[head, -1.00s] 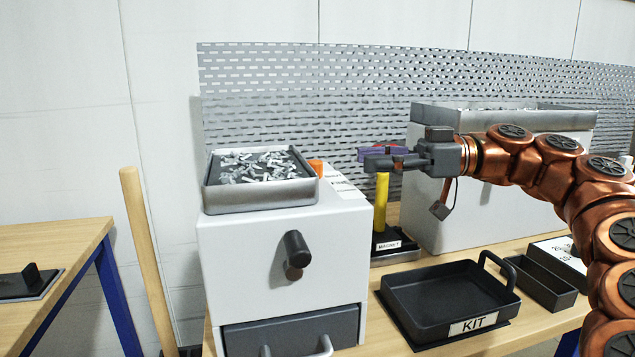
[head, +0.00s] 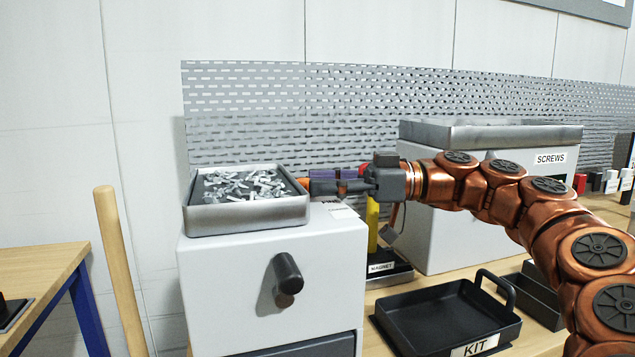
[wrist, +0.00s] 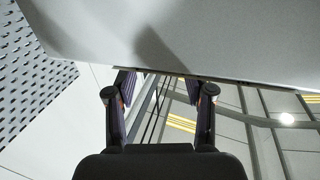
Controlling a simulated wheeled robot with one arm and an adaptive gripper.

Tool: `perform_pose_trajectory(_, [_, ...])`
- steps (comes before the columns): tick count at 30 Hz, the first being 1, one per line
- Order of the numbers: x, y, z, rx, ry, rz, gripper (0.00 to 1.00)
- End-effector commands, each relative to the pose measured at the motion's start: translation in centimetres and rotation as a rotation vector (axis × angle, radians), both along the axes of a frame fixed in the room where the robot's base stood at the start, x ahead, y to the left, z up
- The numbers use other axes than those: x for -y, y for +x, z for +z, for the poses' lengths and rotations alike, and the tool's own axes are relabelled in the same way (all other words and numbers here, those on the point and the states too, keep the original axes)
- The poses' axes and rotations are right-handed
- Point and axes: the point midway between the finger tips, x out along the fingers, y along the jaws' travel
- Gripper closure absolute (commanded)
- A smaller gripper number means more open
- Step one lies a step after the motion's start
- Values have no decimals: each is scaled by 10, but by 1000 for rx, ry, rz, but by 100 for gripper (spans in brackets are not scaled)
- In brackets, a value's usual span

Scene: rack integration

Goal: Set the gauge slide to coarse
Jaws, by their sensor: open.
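The gauge slide's orange handle (head: 304,183) shows in the head view on the white machine (head: 230,270), just right of its top tray. A partly covered white label (head: 338,208) lies on the machine top beside it. My gripper (head: 318,184) reaches in from the right, its fingertips at the orange handle and hiding part of it. I cannot tell whether they touch it. In the wrist view my gripper (wrist: 163,82) has its two fingers apart with nothing seen held between them. A pale panel fills the top of that view; the handle is not clearly visible there.
A grey tray of metal pieces (head: 200,218) sits on the machine, and a black knob (head: 288,273) sticks out in front. A yellow magnet tool (head: 373,225), a black KIT tray (head: 400,318) and a SCREWS bin (head: 440,245) stand to the right.

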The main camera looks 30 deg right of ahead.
Motion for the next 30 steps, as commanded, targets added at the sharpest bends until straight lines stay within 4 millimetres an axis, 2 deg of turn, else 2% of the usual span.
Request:
perform_pose_trajectory(4, [-9,4,0,0,-1,2,47])
perform_pose_trajectory(12, [-10,4,0,0,-1,2,48])
perform_pose_trajectory(27, [-10,4,0,1,0,2,100])
perform_pose_trajectory(30, [-10,4,0,1,0,2,100])
